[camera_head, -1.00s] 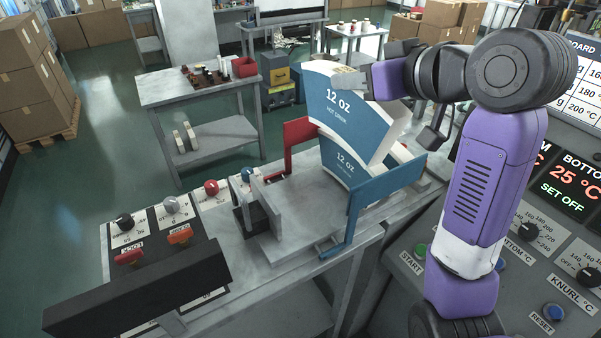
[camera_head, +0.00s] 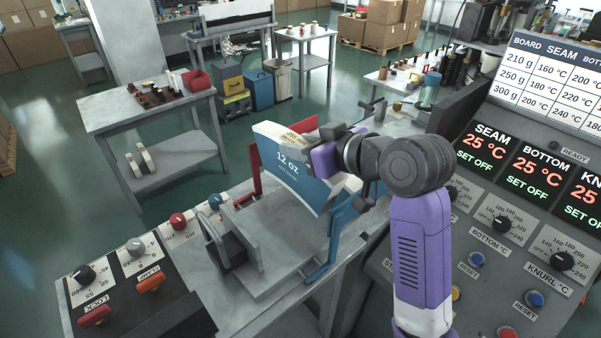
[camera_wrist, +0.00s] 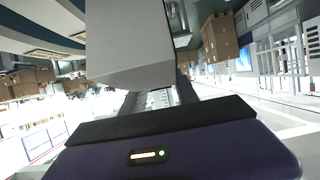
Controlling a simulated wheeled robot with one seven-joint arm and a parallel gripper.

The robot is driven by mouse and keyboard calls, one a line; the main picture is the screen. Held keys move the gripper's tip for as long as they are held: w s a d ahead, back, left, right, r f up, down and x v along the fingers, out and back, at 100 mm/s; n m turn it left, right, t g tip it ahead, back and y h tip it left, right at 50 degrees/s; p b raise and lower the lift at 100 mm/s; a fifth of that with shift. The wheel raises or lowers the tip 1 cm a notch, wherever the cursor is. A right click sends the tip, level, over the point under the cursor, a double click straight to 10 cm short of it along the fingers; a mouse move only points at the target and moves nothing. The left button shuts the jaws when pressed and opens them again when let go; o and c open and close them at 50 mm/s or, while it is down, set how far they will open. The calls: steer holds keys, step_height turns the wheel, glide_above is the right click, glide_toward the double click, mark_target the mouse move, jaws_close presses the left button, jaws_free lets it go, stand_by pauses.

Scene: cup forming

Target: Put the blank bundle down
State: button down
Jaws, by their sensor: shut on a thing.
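The blank bundle (camera_head: 287,172) is a stack of curved blue-and-white paper blanks printed "12 oz". My gripper (camera_head: 322,155) is shut on its upper right part in the head view. The bundle stands tilted between a red bracket (camera_head: 256,172) and a blue bracket (camera_head: 340,226) of the grey bench fixture. Its lower edge is partly hidden behind the blue bracket, so I cannot tell whether it rests on anything. The second bundle is not distinguishable now. In the wrist view a pale grey block (camera_wrist: 130,45) fills the space ahead of my gripper.
A control panel with temperature displays (camera_head: 530,165) stands close on the right. Knobs and red levers (camera_head: 150,280) are at the lower left. A side table (camera_head: 125,110) stands behind, across open green floor.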

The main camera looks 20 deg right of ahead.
mark_target(301, 178)
steer(key=shift+f, duration=4.15)
steer(key=c, duration=0.9)
jaws_free()
steer(key=shift+f, duration=0.2)
steer(key=shift+r, duration=0.1)
